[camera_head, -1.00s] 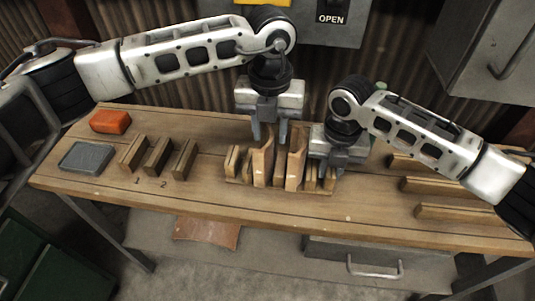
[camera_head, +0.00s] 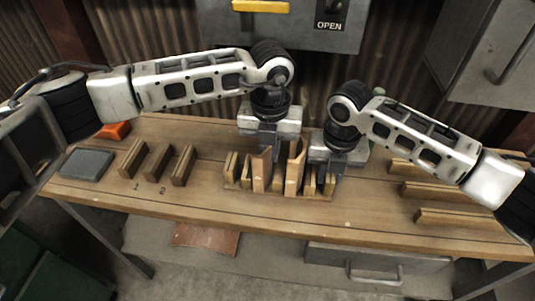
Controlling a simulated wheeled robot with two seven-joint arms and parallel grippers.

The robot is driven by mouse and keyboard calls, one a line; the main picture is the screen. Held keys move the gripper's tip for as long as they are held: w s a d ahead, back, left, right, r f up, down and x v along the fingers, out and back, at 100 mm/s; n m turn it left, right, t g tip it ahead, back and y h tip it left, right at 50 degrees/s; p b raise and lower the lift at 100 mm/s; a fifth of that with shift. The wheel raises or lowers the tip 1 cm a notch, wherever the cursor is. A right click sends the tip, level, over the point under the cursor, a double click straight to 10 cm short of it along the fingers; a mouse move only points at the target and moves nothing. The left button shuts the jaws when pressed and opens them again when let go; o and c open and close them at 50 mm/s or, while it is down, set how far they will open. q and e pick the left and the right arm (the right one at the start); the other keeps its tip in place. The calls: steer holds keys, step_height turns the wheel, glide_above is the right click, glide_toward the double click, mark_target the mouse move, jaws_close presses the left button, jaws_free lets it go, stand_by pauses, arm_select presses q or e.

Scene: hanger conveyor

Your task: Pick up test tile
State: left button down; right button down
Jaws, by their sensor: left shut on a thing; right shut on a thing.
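A wooden rack (camera_head: 245,190) on the table holds several upright tan and brown pieces, including two taller tan tiles, one on the left (camera_head: 262,171) and one on the right (camera_head: 294,170). I cannot tell which piece is the test tile. My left gripper (camera_head: 271,143) points down at the back of the rack, shut on the left tall tile, as far as I can see. My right gripper (camera_head: 328,168) points down at the rack's right end, shut on a wooden piece; its contact is partly hidden by the gripper itself.
Three wooden blocks (camera_head: 157,163) stand on the table's left, beside a grey pad (camera_head: 87,164) and an orange object (camera_head: 115,130). Several wooden bars (camera_head: 460,219) lie at the right. A grey box with an OPEN switch (camera_head: 329,17) hangs behind. The front strip of table is clear.

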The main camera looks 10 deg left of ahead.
arm_select(q)
steer(key=r, duration=0.4)
steer(key=s+r, duration=0.1)
steer(key=r, duration=0.2)
steer(key=shift+r, duration=0.1)
steer(key=s, duration=1.9)
arm_select(e)
steer(key=c, duration=1.2)
jaws_free()
step_height(320, 180, up, 12)
